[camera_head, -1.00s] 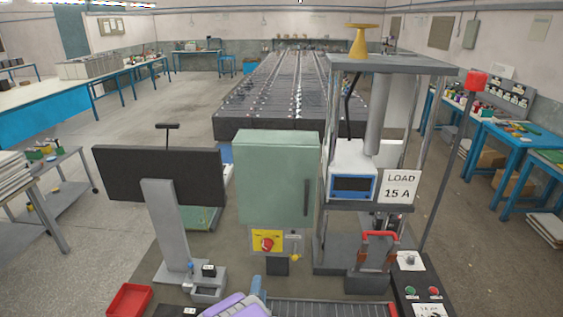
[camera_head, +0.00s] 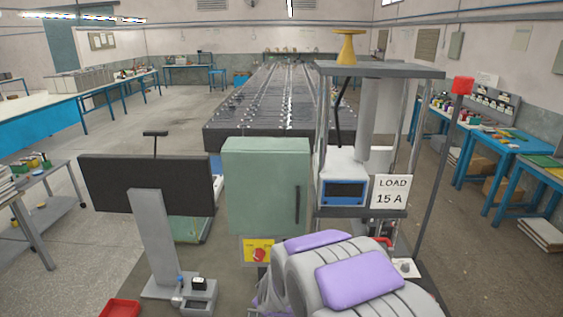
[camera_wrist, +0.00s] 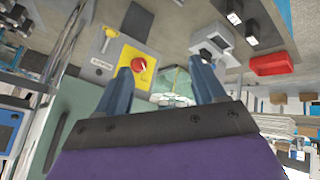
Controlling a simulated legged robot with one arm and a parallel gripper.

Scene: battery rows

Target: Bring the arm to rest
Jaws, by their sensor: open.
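My arm shows as grey links with purple pads (camera_head: 358,278) at the bottom of the head view, in front of the load stand. My gripper (camera_wrist: 165,75) shows in the wrist view with its two blue-grey fingers apart and nothing between them. The fingers point toward the yellow switch panel (camera_wrist: 136,62) with its red knob and the bench area beside it. I cannot see the fingers in the head view.
A green cabinet (camera_head: 265,185) stands in the middle, with a black monitor (camera_head: 145,184) at its left. The load stand (camera_head: 380,70) rises at the right. A red tray (camera_head: 120,309) lies at front left and shows in the wrist view (camera_wrist: 272,64). A battery bank (camera_head: 280,132) lies behind.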

